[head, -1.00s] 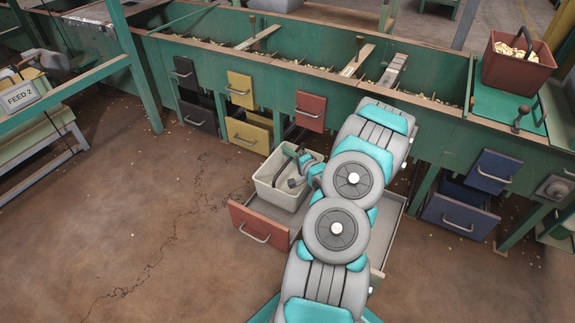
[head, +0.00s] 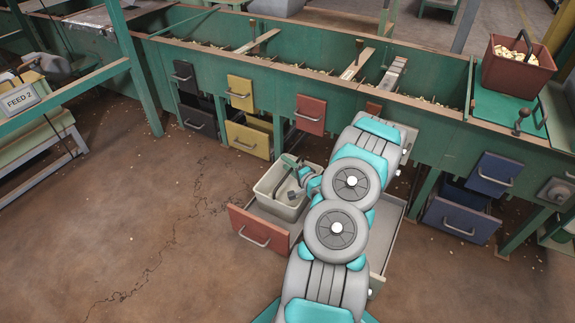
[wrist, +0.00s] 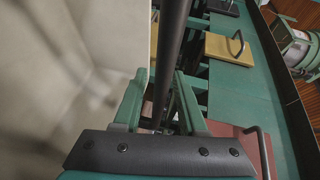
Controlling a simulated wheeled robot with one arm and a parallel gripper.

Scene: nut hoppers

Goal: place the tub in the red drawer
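The tub (head: 266,196) is a pale grey-white open box with a dark bar handle (wrist: 172,40). In the head view it sits at the front left part of the open red drawer (head: 268,229), with its lower part close behind the drawer's front panel. I cannot tell whether its base touches the drawer floor. My gripper (head: 299,178) is over the tub, its fingers (wrist: 162,88) on either side of the handle and shut on it. The tub's pale wall (wrist: 50,70) fills the left of the wrist view. My arm hides part of the drawer.
A closed red drawer (head: 311,114) is in the bench above. Yellow drawers (head: 247,139) and dark drawers (head: 198,116) are to the left, blue drawers (head: 460,216) to the right. A red-brown nut bin (head: 517,70) stands on the bench. Floor at the left is clear.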

